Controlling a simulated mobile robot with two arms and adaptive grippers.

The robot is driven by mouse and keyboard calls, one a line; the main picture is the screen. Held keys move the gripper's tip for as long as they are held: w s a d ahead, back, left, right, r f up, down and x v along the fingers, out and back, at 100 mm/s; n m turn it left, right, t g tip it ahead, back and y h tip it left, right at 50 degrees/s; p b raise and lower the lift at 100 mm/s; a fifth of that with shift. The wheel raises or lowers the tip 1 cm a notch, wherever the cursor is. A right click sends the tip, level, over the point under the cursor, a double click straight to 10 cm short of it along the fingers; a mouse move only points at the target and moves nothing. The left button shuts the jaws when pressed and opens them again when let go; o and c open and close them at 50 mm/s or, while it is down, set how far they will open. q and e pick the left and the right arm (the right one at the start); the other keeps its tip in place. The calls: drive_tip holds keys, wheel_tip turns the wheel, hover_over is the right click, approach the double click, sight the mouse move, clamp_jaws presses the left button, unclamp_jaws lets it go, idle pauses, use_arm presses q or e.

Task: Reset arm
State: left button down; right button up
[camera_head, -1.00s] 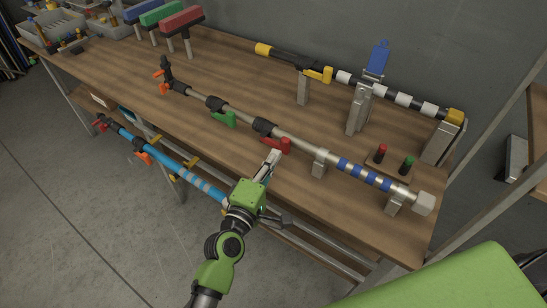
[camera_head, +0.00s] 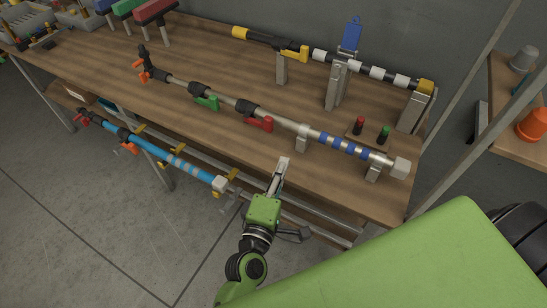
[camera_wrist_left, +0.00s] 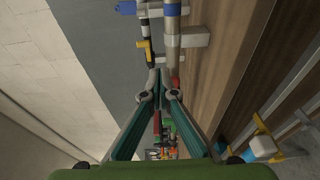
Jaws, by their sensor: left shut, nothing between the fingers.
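My left gripper (camera_head: 283,163) is shut and empty, in front of the workbench's front edge in the head view. It also shows in the left wrist view (camera_wrist_left: 158,74), its fingertips together. The nearest pipe (camera_head: 225,101) lies along the bench with a green lever (camera_head: 207,103) and a red lever (camera_head: 259,123); the gripper is apart from it, below and to the right of the red lever. My right gripper does not show.
The wooden workbench (camera_head: 200,62) carries a second pipe with black and white bands (camera_head: 375,70) and a blue lever (camera_head: 351,35). A blue pipe (camera_head: 150,147) runs below the front edge. A red button (camera_head: 359,125) and a green button (camera_head: 383,135) stand at the right. Floor at the left is clear.

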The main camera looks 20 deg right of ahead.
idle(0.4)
use_arm(q)
drive_tip(key=s+a+f+m+g+y, duration=0.25)
drive_tip(key=a+f, duration=0.35)
drive_tip(key=f, duration=0.6)
drive_tip(key=s+a+f+m+g+y, duration=0.2)
drive_tip(key=s+a+f, duration=0.3)
drive_tip(key=f, duration=0.8)
drive_tip(key=s+a+f+m+g+y, duration=0.25)
drive_tip(key=a+f, duration=0.45)
drive_tip(key=f, duration=0.5)
drive_tip(key=s+a+f+m+g+y, duration=0.2)
drive_tip(key=s+a+f, duration=0.6)
drive_tip(key=s+a, duration=0.4)
drive_tip(key=s+a+f+m+g+y, duration=0.2)
drive_tip(key=s+a+f, duration=0.6)
drive_tip(key=s+a, duration=0.4)
drive_tip(key=shift+s+a+f+m+g+y+b, duration=0.2)
drive_tip(key=shift+s+f+m+g+y+b, duration=0.15)
drive_tip(key=shift+s+m+g, duration=0.65)
